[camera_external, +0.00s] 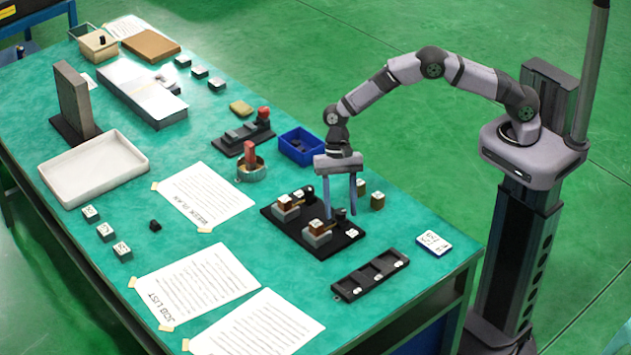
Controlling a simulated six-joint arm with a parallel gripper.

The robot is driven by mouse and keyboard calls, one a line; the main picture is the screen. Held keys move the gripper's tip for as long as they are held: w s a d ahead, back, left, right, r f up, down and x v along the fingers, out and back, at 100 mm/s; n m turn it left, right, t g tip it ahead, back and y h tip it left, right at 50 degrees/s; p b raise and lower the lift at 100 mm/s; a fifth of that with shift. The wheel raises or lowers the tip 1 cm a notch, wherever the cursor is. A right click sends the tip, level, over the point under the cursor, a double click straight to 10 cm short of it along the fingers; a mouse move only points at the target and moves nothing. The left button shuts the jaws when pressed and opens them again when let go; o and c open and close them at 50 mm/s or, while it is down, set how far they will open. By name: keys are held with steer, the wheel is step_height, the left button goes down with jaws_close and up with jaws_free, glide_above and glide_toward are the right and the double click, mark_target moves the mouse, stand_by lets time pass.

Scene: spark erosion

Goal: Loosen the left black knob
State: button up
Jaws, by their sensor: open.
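A black base plate (320,246) on the green table bears two small clamping fixtures, each with a grey block, a brown block and a black knob. One black knob (309,191) is at the far-left fixture. The other black knob (340,214) is at the near-right fixture. Which one the task calls left I cannot tell from this view. My gripper (340,215) points down with its two blue fingers apart. In this view the near-right knob shows between the fingertips; whether they touch it I cannot tell. The gripper appears empty.
A black slotted tray (370,275) lies in front of the plate. Small brown blocks (377,201) stand just right of the gripper. A blue bin (301,146) and a round pot with a red-handled tool (250,168) stand behind.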

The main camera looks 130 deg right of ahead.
steer(key=c, duration=1.1)
steer(key=shift+o, duration=0.2)
steer(key=shift+w+f+n+g+b, duration=0.2)
steer(key=shift+n+g+b, duration=0.1)
steer(key=shift+n+b, duration=0.6)
steer(key=n, duration=0.1)
steer(key=n+g+b, duration=0.1)
steer(key=n, duration=0.1)
steer(key=shift+r+y, duration=0.2)
steer(key=shift+y, duration=0.1)
steer(key=o, duration=1.1)
steer(key=shift+c, duration=0.2)
steer(key=shift+d+r, duration=0.1)
